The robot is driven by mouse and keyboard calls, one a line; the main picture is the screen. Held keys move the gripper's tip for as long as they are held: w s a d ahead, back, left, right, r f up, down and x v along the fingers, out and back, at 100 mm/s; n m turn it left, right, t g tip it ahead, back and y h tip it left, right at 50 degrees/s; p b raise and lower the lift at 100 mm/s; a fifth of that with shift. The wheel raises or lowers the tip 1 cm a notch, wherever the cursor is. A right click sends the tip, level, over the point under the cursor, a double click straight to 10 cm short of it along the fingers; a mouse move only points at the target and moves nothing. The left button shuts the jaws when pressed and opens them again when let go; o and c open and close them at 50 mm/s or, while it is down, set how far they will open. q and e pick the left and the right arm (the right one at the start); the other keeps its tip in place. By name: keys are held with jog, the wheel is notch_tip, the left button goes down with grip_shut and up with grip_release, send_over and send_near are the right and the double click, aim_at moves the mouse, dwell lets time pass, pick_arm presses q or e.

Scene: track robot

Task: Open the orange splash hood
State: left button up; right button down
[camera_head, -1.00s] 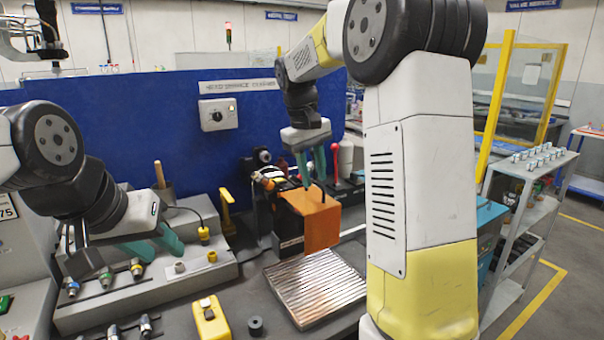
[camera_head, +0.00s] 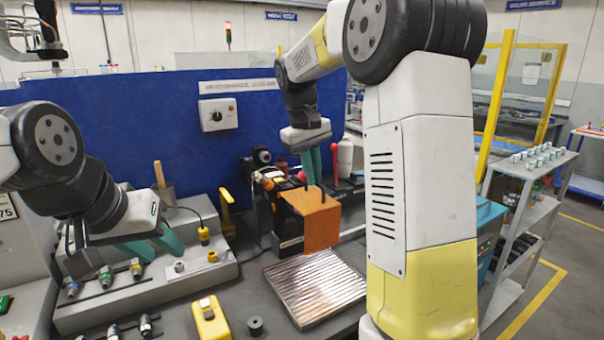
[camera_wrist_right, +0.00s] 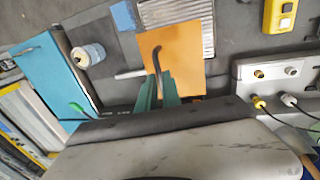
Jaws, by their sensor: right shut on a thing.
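The orange splash hood (camera_head: 323,228) is on a dark machine behind the ribbed metal plate, tilted with its front panel facing me. My right gripper (camera_head: 315,182) is above it, its green fingers pointing down and shut on the hood's dark handle. In the right wrist view, the hood (camera_wrist_right: 187,72) lies beyond the fingers, and the curved handle (camera_wrist_right: 157,57) runs into the right gripper (camera_wrist_right: 157,88). My left gripper (camera_head: 158,246) is open and empty, its green fingers apart over the grey fixture at left.
The ribbed metal plate (camera_head: 315,288) lies in front of the hood. A yellow device (camera_head: 210,320) and a small black cylinder (camera_head: 255,326) stand on the bench. A grey stepped fixture (camera_head: 135,290) holds several fittings. A blue partition (camera_head: 120,95) stands behind.

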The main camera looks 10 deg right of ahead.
dwell(0.8)
jog(key=w+d, duration=0.2)
jog(key=d, duration=0.5)
jog(key=w+d, duration=0.3)
jog(key=d, duration=0.5)
jog(key=shift+w+d, duration=0.15)
jog(key=shift+w, duration=0.15)
jog(key=c, duration=1.5)
grip_release()
jog(key=shift+r, duration=0.15)
jog(key=r, duration=0.2)
jog(key=a+r, duration=0.1)
jog(key=r, duration=0.4)
jog(key=shift+s+a+r, duration=0.25)
jog(key=shift+s, duration=0.05)
